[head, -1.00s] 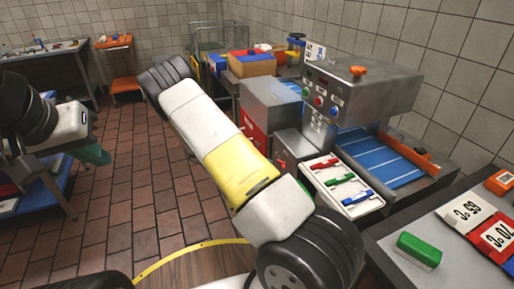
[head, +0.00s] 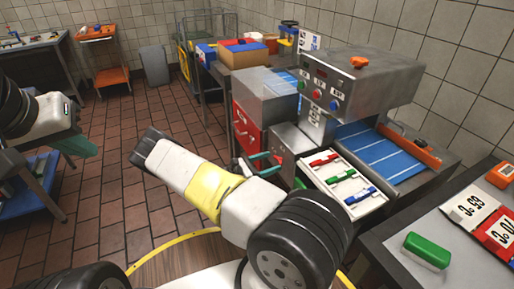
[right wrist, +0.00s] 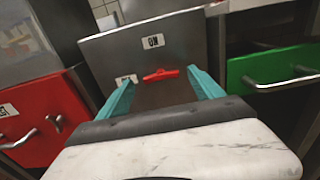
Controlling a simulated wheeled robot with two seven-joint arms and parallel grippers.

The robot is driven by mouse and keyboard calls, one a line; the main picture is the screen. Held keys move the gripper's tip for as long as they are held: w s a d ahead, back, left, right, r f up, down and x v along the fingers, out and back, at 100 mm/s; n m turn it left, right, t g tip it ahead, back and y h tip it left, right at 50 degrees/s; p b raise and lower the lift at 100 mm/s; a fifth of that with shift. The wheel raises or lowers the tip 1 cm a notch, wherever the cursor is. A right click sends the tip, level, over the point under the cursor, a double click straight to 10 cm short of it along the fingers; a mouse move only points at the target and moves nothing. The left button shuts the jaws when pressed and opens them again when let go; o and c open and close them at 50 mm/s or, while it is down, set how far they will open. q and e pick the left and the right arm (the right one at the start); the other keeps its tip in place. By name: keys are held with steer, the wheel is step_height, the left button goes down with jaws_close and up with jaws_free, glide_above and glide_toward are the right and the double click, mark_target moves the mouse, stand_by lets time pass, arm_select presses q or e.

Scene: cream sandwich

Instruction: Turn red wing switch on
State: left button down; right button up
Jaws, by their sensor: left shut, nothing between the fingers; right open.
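The red wing switch (right wrist: 161,75) sits on a grey metal panel (right wrist: 180,45) in the right wrist view. It lies nearly level in the picture. An ON label (right wrist: 152,41) is above it, and a second label (right wrist: 126,79), too small to read, is to its left. My right gripper (right wrist: 162,88) is open, its teal fingers on either side of the switch in the picture. I cannot tell whether they touch it. In the head view my right gripper (head: 262,165) is at the machine's low front box, which hides the switch. My left gripper (head: 85,148) is shut and empty at far left.
A red drawer (right wrist: 35,120) and a green drawer (right wrist: 275,75) flank the panel. A white tray (head: 345,188) with red, green and blue pieces is just right of my right gripper. A green block (head: 427,250) lies on the right table.

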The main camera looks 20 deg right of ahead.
steer(key=shift+d, duration=0.7)
steer(key=c, duration=1.4)
steer(key=shift+m, duration=0.4)
steer(key=shift+s+f+m, duration=0.1)
steer(key=shift+m, duration=4.2)
steer(key=shift+s+f+m, duration=0.1)
steer(key=shift+m, duration=4.2)
